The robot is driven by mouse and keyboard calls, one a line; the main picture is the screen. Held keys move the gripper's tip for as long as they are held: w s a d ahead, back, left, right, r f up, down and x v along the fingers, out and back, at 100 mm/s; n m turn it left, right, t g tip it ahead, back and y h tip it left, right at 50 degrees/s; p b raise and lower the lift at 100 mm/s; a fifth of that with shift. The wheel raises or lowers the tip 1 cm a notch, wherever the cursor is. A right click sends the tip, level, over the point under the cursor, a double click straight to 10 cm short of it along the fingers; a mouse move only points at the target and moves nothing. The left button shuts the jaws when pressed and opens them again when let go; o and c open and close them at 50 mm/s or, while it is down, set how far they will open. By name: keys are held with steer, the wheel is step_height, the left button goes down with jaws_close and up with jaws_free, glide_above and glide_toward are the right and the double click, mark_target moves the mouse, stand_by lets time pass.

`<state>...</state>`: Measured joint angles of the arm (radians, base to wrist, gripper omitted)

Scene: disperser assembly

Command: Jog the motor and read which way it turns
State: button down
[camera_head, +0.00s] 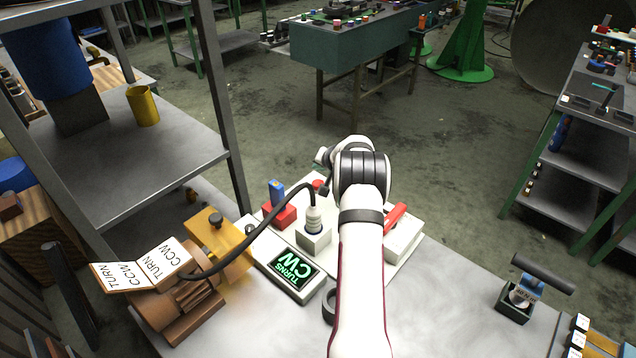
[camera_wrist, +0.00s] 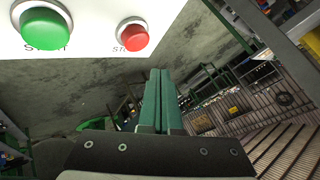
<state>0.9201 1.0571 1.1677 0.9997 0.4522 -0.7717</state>
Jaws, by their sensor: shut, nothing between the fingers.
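The copper-coloured motor (camera_head: 182,305) sits at the bench's left. An open card (camera_head: 142,268) above it reads TURN CCW. The display (camera_head: 293,268) reads TURNS CW in green. A black cable runs from the motor side to a grey plug (camera_head: 314,218) standing in a white socket block. In the wrist view a green button (camera_wrist: 46,27), its label partly covered, and a red button (camera_wrist: 132,35) sit on a white panel. My gripper (camera_wrist: 161,75) is shut and empty, with its fingers beside and below the red button in the picture. In the head view my arm hides the fingers.
A red block with a blue part (camera_head: 278,208) and a white box with a red lever (camera_head: 396,218) stand on the white board. A yellow bracket (camera_head: 218,240) is beside the motor. A black-handled tool (camera_head: 530,283) stands at right.

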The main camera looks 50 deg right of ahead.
mark_target(316, 181)
steer(key=shift+f, duration=1.5)
stand_by(0.8)
steer(key=shift+f, duration=0.4)
steer(key=shift+f, duration=0.9)
stand_by(0.7)
stand_by(0.4)
steer(key=shift+r, duration=1.3)
steer(key=shift+r, duration=2.5)
